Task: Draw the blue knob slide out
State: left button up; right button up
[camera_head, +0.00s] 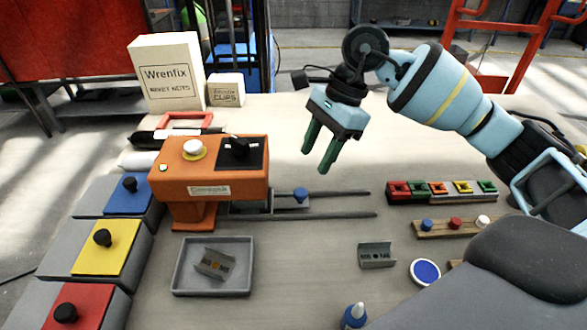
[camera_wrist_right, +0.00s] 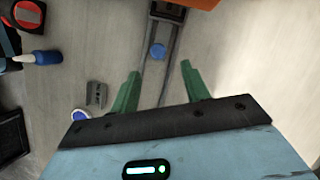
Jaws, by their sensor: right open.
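The blue knob (camera_head: 300,194) stands on a small grey slide plate (camera_head: 286,203) that sits between two dark rails at the right side of the orange machine (camera_head: 210,170). In the right wrist view the blue knob (camera_wrist_right: 157,51) shows ahead of and between the fingers. My right gripper (camera_head: 316,155) is open and empty, its green fingers pointing down above the table, behind and slightly right of the knob. It does not touch the knob. The open fingers also show in the right wrist view (camera_wrist_right: 158,85). My left gripper is not in view.
A grey tray (camera_head: 178,282) holding a metal part stands in front of the machine. A coloured block rack (camera_head: 443,198) lies right of the rails. Table behind the rails is clear.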

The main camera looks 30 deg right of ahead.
aim_at(301, 191)
jog(key=shift+s+x, duration=0.2)
jog(key=shift+x, duration=3.7)
grip_shut()
